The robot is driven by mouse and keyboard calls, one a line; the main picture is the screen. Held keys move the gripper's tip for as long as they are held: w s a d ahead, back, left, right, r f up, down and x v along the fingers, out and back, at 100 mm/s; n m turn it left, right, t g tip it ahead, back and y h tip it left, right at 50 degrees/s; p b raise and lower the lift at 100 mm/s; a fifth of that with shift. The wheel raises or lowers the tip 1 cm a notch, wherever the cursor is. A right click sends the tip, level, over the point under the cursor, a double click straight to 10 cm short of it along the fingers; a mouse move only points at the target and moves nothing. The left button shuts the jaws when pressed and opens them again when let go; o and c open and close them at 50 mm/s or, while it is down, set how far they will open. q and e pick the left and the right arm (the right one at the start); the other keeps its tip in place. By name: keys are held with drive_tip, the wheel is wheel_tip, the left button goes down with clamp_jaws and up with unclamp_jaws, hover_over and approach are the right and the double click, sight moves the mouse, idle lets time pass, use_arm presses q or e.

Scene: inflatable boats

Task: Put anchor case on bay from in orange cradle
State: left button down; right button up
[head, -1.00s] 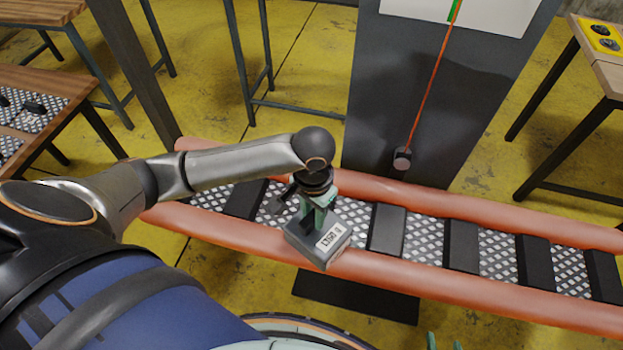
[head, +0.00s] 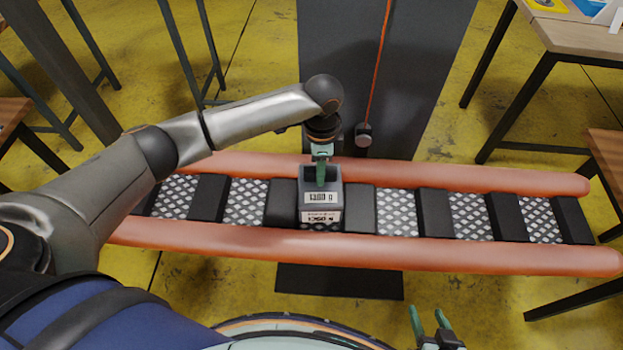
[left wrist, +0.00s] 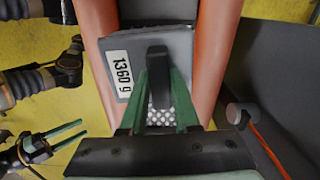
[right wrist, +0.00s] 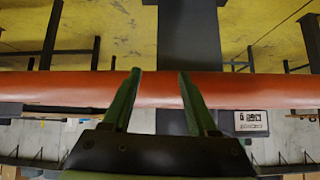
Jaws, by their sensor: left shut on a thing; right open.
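The grey anchor case (head: 336,196), with a white label, is upright over a bay of the orange cradle (head: 430,252), between two black blocks. I cannot tell whether it touches the bay floor. My left gripper (head: 321,178) comes down from above, shut on the case's dark handle. In the left wrist view the case (left wrist: 178,50) shows a "1360 g" label, with the green fingers (left wrist: 160,88) on either side of the handle (left wrist: 158,75). My right gripper (head: 431,322) is open and empty in front of the cradle; its fingers also show in the right wrist view (right wrist: 160,88).
Several black blocks (head: 435,214) divide the cradle, with metal mesh bays (head: 397,212) between. A dark pillar (head: 330,60) with an orange cord and hanging weight (head: 364,134) stands behind. Tables (head: 575,40) stand at the right. Bays right of the case are empty.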

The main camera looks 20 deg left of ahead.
use_arm(q)
drive_tip(key=shift+w+d+r+m, duration=0.1)
drive_tip(key=shift+w+d+m, duration=0.05)
drive_tip(key=shift+w+m, duration=0.45)
drive_tip(key=shift+f+b, duration=1.05)
drive_tip(key=shift+b, duration=0.35)
drive_tip(key=shift+f+b, duration=0.45)
drive_tip(key=shift+b, duration=0.1)
drive_tip(key=shift+f+b, duration=0.5)
drive_tip(key=shift+b, duration=0.1)
drive_tip(key=shift+f+b, duration=0.55)
drive_tip(key=shift+b, duration=0.1)
drive_tip(key=shift+f, duration=0.2)
use_arm(e)
drive_tip(key=shift+n+y, duration=0.3)
drive_tip(key=shift+y, duration=0.1)
drive_tip(key=shift+w+a+f, duration=0.2)
drive_tip(key=shift+a+f, duration=0.3)
drive_tip(key=shift+f, duration=0.3)
drive_tip(key=shift+w+a+f, duration=0.15)
drive_tip(key=shift+a+f, duration=0.35)
drive_tip(key=shift+f, duration=0.25)
drive_tip(key=shift+w+a+f, duration=0.2)
drive_tip(key=shift+a+f, duration=0.3)
drive_tip(key=shift+f, duration=0.3)
drive_tip(key=shift+w+r, duration=0.1)
